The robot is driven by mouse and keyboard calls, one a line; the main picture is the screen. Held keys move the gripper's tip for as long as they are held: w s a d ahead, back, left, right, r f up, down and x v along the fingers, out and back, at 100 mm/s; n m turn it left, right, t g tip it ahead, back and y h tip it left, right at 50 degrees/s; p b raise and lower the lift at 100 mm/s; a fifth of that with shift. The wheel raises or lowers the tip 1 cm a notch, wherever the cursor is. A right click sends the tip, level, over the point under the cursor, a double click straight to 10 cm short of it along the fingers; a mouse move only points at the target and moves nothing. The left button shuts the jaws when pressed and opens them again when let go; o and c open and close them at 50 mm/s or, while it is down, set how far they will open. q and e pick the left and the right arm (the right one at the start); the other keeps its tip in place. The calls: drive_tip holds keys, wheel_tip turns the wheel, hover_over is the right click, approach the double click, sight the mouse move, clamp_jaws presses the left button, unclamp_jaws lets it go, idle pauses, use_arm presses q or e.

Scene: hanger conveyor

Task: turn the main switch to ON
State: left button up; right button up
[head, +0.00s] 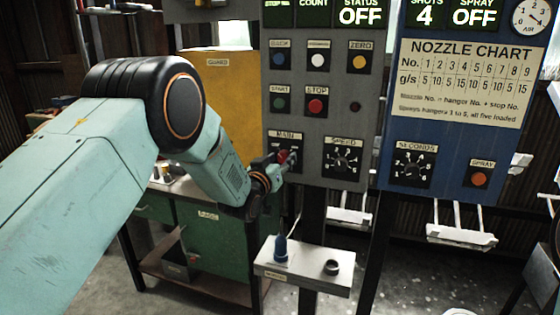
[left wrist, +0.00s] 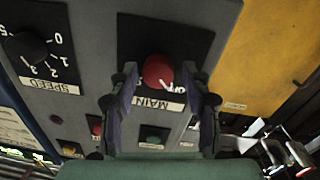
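The main switch is a red knob (left wrist: 157,71) on a black plate labelled MAIN (left wrist: 158,103), upside down in the left wrist view. A white mark by the knob lies near the OFF lettering. In the head view the red knob (head: 283,156) is at the lower left of the grey panel (head: 320,120), partly covered by my gripper. My left gripper (left wrist: 160,80) is open, one finger on each side of the knob; I cannot tell if either touches it. It also shows in the head view (head: 285,164). The STATUS display (head: 361,15) reads OFF. My right gripper is not in view.
The SPEED dial (head: 342,161) is right of the switch, and the green START (head: 281,101) and red STOP (head: 316,105) buttons are above it. A small shelf (head: 308,281) with a blue nozzle (head: 281,249) and a dark ring (head: 332,267) juts out below. A yellow cabinet (head: 232,90) stands behind.

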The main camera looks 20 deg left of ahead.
use_arm(q)
drive_tip(key=shift+s+r, duration=0.1)
drive_tip(key=c, duration=0.9)
drive_tip(key=shift+m, duration=0.3)
drive_tip(key=m, duration=0.3)
drive_tip(key=shift+r+m, duration=0.1)
drive_tip(key=shift+m, duration=0.2)
drive_tip(key=m, duration=0.4)
drive_tip(key=shift+d+b, duration=0.1)
drive_tip(key=shift+b, duration=0.25)
drive_tip(key=m, duration=0.4)
drive_tip(key=shift+d+m+y, duration=0.1)
drive_tip(key=shift+m+y, duration=0.2)
drive_tip(key=shift+m+g+b, duration=0.3)
drive_tip(key=shift+m+b, duration=0.15)
drive_tip(key=shift+m, duration=1.75)
